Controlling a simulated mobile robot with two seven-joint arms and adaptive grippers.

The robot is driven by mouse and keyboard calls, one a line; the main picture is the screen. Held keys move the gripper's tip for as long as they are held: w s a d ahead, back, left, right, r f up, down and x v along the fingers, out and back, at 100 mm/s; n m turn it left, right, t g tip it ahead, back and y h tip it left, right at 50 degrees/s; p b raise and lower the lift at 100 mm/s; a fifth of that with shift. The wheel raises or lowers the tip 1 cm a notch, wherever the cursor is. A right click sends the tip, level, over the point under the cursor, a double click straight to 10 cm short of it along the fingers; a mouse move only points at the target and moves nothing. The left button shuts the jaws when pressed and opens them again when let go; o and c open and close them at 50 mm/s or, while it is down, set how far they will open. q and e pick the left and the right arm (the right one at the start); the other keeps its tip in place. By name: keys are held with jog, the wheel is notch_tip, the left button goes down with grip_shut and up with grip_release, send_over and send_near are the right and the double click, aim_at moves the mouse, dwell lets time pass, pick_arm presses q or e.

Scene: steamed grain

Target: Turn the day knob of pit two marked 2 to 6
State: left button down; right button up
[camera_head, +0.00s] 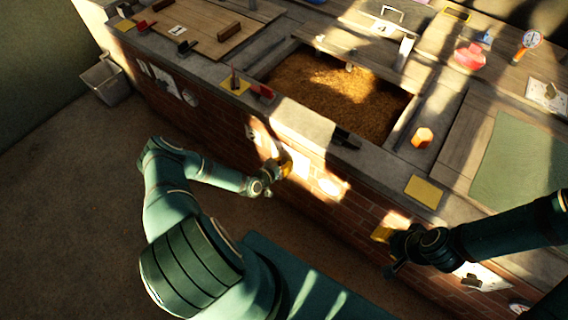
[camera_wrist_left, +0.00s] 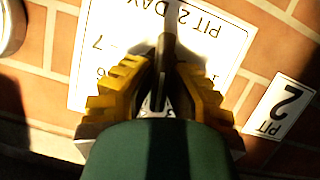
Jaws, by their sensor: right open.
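The day knob of pit two (camera_wrist_left: 168,45) is a dark narrow bar on a white plate (camera_wrist_left: 95,45) lettered PIT 2 DAY, which appears upside down in the left wrist view. The digits 7, 6 and 1 show partly around it; the rest are hidden by my fingers. My left gripper (camera_wrist_left: 167,75) has its yellow fingers closed in on both sides of the bar. In the head view my left gripper (camera_head: 285,165) is against the sunlit brick front and hides the knob. My right gripper (camera_head: 382,234) is open and empty near the brick front.
A PIT 2 label (camera_wrist_left: 283,108) is beside the dial plate. Above is the grain pit (camera_head: 335,90), with a red block (camera_head: 262,91), an orange piece (camera_head: 422,137) and a yellow card (camera_head: 424,191) on the ledge. A bin (camera_head: 105,82) stands at left.

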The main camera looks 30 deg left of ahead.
pick_arm(q)
jog(key=shift+d+r+m+y+p, duration=0.2)
jog(key=shift+m+y+p, duration=0.5)
jog(key=shift+m+p, duration=0.55)
jog(key=shift+d+f+m+t+y+p, duration=0.1)
jog(key=shift+d+m+t+y+p, duration=0.05)
jog(key=shift+m+y+p, duration=0.35)
jog(key=shift+d+f+m+t+y+p, duration=0.15)
jog(key=shift+m+y+p, duration=0.2)
jog(key=shift+m+y, duration=0.2)
jog(key=m+y, duration=0.1)
jog(key=m, duration=0.1)
jog(key=shift+d+m, duration=0.1)
jog(key=shift+m, duration=0.2)
jog(key=shift+f+m+t+y, duration=0.2)
jog(key=shift+m+t+y, duration=0.55)
jog(key=shift+m, duration=0.55)
jog(key=c, duration=1)
grip_release()
